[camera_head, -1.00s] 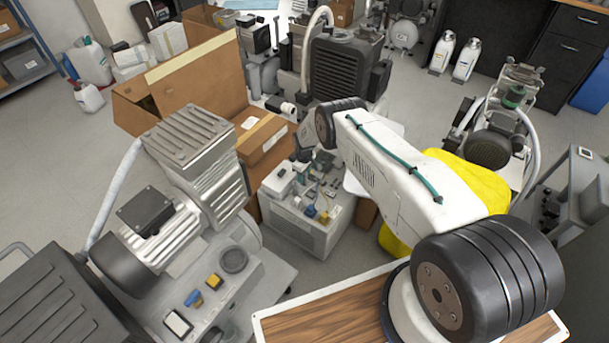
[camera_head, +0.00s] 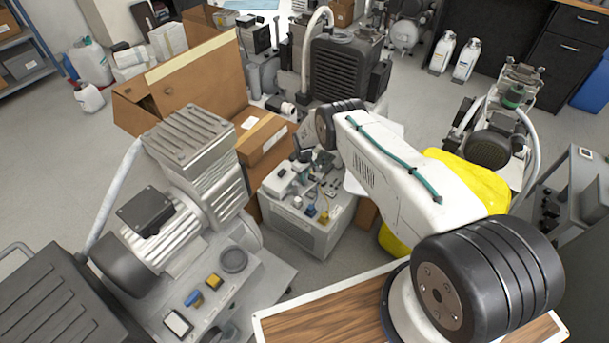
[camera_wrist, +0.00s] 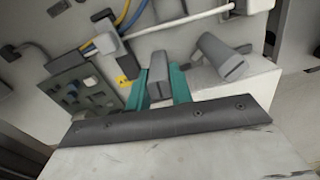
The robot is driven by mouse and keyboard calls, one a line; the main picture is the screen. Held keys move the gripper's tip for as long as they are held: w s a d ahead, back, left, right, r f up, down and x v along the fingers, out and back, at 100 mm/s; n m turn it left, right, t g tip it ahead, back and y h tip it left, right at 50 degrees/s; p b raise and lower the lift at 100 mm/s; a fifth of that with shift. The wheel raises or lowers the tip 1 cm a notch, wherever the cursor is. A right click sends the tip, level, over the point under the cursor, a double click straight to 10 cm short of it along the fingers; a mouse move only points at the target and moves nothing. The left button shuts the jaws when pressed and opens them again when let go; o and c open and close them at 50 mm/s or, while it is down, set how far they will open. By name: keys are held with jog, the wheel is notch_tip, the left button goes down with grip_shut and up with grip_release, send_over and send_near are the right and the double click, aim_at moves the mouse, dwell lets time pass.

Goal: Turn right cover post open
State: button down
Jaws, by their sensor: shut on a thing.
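A short grey post (camera_wrist: 158,72) stands up between the two teal fingers of my gripper (camera_wrist: 158,86) in the wrist view. The fingers are shut on its sides. A second grey post (camera_wrist: 219,56) stands apart, just to the right, on a pale block. Both belong to a pale unit (camera_wrist: 205,32), but I cannot tell from the view how far the held post is turned. In the head view the light grey unit (camera_head: 306,233) stands on the floor at the centre, and my arm reaches over its top. The posts are too small to make out there.
In the wrist view, a white pipe (camera_wrist: 180,22), blue and yellow cables (camera_wrist: 123,15) and a grey socket panel (camera_wrist: 85,88) lie close by. In the head view, cardboard boxes (camera_head: 200,80) stand behind the unit and a large compressor (camera_head: 180,215) stands to its left.

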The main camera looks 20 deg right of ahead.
jog(key=m, duration=0.5)
jog(key=shift+m, duration=2.3)
jog(key=shift+w, duration=0.1)
jog(key=c, duration=1.2)
grip_release()
jog(key=shift+c, duration=0.2)
notch_tip(320, 180, up, 8)
jog(key=shift+f, duration=0.1)
